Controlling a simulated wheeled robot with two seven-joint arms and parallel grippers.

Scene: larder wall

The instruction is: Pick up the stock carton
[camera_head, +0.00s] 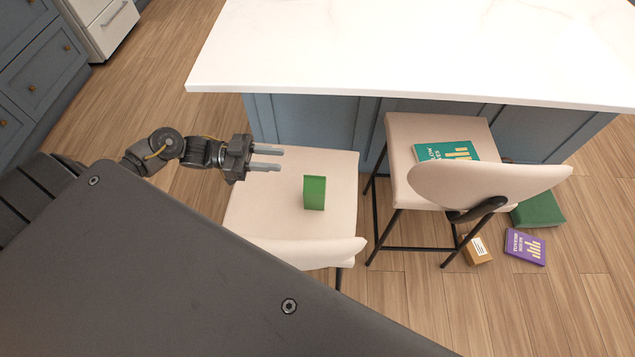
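A small green carton (314,193), which looks like the stock carton, stands on the cream seat of the left chair (340,165). Its front is plain green from here. My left gripper (275,160) comes in from the left above the same seat. Its two grey fingers are apart with nothing between them, and they point right. The gripper is up and to the left of the carton in the picture, not touching it. My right gripper is not in view.
A white-topped island (420,50) borders the seats at the back. The right chair (400,150) holds a teal book (440,151). A brown box (477,250), a purple book (525,247) and a dark green box (540,210) lie on the floor. The left chair's backrest (310,253) stands on the near side.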

